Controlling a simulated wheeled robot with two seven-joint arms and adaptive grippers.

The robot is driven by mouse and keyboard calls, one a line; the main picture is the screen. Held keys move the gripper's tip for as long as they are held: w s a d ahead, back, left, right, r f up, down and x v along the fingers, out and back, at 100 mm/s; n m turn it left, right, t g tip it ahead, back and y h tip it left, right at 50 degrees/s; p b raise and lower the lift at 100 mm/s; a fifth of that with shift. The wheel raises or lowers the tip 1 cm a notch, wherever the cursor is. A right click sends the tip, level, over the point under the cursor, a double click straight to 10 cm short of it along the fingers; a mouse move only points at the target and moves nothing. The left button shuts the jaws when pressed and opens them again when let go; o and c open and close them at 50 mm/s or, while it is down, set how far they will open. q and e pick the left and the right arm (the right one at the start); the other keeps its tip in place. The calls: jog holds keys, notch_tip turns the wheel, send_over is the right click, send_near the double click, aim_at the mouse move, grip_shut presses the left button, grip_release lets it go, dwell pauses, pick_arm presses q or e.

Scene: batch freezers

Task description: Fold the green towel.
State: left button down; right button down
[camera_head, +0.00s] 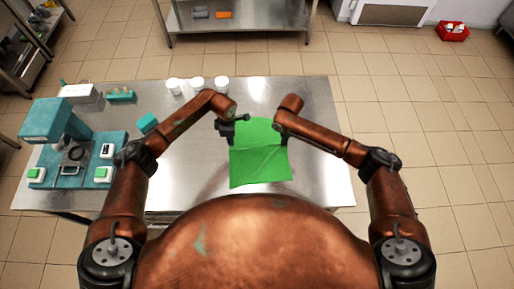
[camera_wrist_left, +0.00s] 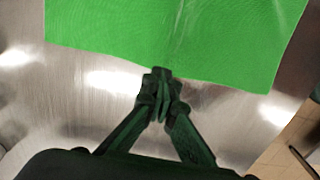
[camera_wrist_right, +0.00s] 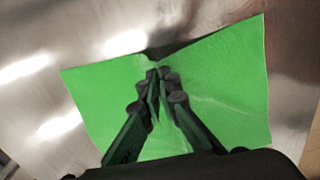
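The green towel (camera_head: 260,166) lies spread on the metal table, with a crease running across its middle. My left gripper (camera_head: 230,131) is at the towel's left edge. In the left wrist view its fingers (camera_wrist_left: 158,82) are together on the edge of the towel (camera_wrist_left: 190,35), and a faint crease runs away from the tips. In the right wrist view my right gripper (camera_wrist_right: 157,78) is shut at the far edge of the towel (camera_wrist_right: 225,75), which dips there and wrinkles around the tips.
The metal table (camera_head: 325,185) is bare around the towel. White cups (camera_head: 197,84) stand at its back edge. A teal device (camera_head: 55,122) with trays fills the left end. A small teal block (camera_head: 147,123) lies beyond my left arm. A shelf (camera_head: 240,22) stands behind.

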pick_arm(q)
jog(key=c, duration=2.7)
grip_release()
jog(key=shift+c, duration=0.2)
jog(key=o, duration=1.2)
jog(key=shift+c, duration=0.2)
pick_arm(e)
jog(key=c, duration=2.6)
grip_release()
jog(key=shift+c, duration=0.2)
jog(key=o, duration=0.5)
jog(key=shift+o, duration=0.3)
jog(key=o, duration=0.6)
jog(key=o, duration=0.7)
jog(key=shift+c, duration=0.2)
